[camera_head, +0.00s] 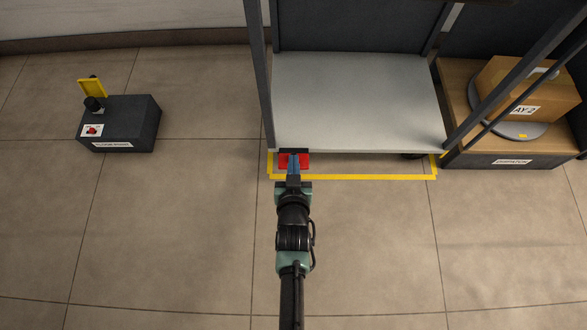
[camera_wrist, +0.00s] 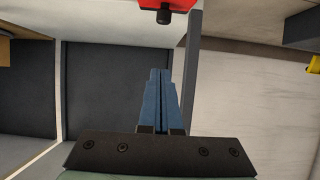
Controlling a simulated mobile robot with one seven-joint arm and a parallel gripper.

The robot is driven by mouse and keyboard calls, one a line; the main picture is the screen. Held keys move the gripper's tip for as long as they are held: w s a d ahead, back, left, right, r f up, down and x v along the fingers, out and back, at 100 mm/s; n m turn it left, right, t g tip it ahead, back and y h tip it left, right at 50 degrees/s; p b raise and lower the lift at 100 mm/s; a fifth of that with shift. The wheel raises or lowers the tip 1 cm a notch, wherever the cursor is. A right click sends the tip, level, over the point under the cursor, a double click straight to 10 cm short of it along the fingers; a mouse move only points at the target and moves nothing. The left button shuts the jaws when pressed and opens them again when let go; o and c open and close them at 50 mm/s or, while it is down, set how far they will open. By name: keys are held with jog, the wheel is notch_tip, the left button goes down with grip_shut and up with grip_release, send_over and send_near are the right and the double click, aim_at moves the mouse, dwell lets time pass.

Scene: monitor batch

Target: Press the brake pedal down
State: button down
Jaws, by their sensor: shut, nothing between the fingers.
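The red brake pedal (camera_head: 304,161) sits low at the front left corner of a cart with a pale deck. It also shows at the top edge of the wrist view (camera_wrist: 148,4), cut off, with a dark stub below it. My gripper (camera_head: 293,166) is at the pedal in the head view, and its fingers cover the pedal's middle. In the wrist view the blue fingers (camera_wrist: 159,72) are together with nothing between them, and the pedal appears apart from their tips. I cannot tell whether they touch or how far down the pedal is.
The cart deck (camera_head: 355,95) is bare between dark posts. Yellow tape (camera_head: 350,177) marks the floor around its front. A dark box (camera_head: 135,120) with a yellow flap and red button stands left. Floor in front is clear.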

jog(key=b+x, duration=0.4)
jog(key=x, duration=0.3)
jog(key=shift+s+f, duration=0.1)
jog(key=shift+f, duration=0.1)
jog(key=shift+s+f+b, duration=0.2)
jog(key=shift+f+b, duration=0.25)
jog(key=shift+f, duration=0.15)
jog(key=shift+s+f+b, duration=0.25)
jog(key=shift+f+b, duration=0.2)
jog(key=shift+f, duration=0.1)
jog(key=shift+s+f+b, duration=0.15)
jog(key=shift+f+b, duration=0.2)
jog(key=shift+f, duration=0.15)
jog(key=shift+s, duration=0.1)
